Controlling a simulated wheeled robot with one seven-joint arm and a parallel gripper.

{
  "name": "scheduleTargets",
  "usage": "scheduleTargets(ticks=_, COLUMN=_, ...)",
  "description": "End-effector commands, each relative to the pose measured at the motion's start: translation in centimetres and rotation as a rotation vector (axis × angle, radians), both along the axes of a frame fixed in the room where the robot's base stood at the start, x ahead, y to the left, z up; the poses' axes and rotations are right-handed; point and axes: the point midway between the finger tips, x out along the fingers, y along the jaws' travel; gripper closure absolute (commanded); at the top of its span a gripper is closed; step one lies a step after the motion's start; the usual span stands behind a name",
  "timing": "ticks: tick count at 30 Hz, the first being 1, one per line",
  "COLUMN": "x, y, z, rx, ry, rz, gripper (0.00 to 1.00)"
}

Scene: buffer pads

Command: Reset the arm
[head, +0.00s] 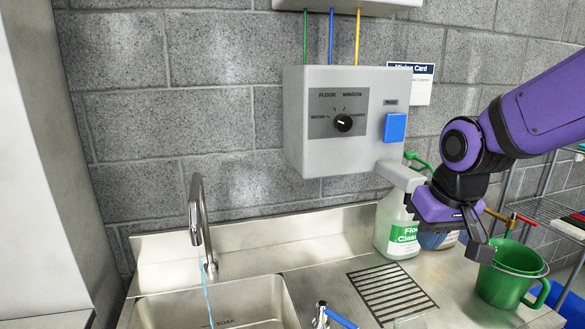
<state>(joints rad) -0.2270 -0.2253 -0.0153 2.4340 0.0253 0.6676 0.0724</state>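My purple arm reaches in from the right in the head view. My gripper (447,226) hangs at its end with dark fingers, one at the left and one at the lower right. The fingers look spread apart, with nothing seen between them in their hold. The gripper is in front of a white spray bottle (396,226) with a green label and a blue container (436,241), partly hiding both. A green mug (508,284) is just below and right of the gripper.
A grey dispenser (300,130) with a dial and blue button hangs on the block wall. A steel sink (160,310) with a running faucet (196,205) is at left. A drain grate (388,290) is in the counter. A wire shelf (545,210) stands at right.

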Motion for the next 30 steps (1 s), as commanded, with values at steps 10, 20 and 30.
scheduleTargets(ticks=10, x=-6.9, y=-4.8, z=6.1, rx=-0.004, ry=-0.118, rz=-0.074, gripper=1.00)
scheduleTargets(ticks=20, x=-12.5, y=-7.0, z=8.4, rx=-0.024, ry=-0.192, rz=-0.126, gripper=1.00)
scheduleTargets(ticks=30, x=-13.3, y=-7.3, z=8.6, rx=-0.027, ry=-0.201, rz=-0.132, gripper=1.00)
